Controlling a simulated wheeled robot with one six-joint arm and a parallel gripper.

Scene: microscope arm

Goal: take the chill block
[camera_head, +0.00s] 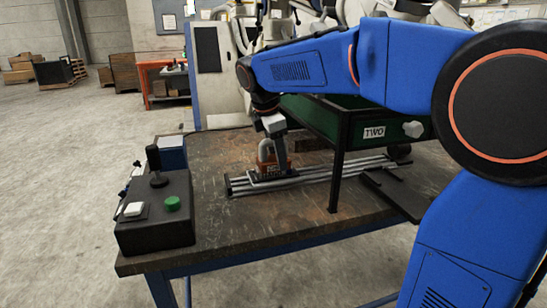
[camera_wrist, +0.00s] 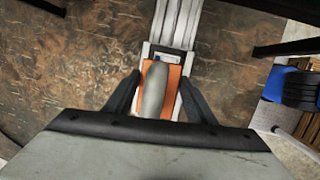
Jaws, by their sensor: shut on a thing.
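The chill block appears to be the small orange block (camera_head: 270,170) with a pale grey, rounded handle, at the left end of the metal rails (camera_head: 325,171) on the workbench. In the wrist view the orange block (camera_wrist: 173,82) lies between the two dark fingers, its grey handle pointing toward the palm. My gripper (camera_head: 277,148) comes down from above and is shut on it; it also shows in the wrist view (camera_wrist: 158,97). The block looks upright and at rail level; whether it touches the rails is hard to tell.
A black control box (camera_head: 156,212) with a joystick and green button stands at the bench's left. A green drawer marked TWO (camera_head: 374,132) on a black frame stands to the right, one leg in front of the rails. A dark flat plate (camera_head: 398,195) lies at the right edge.

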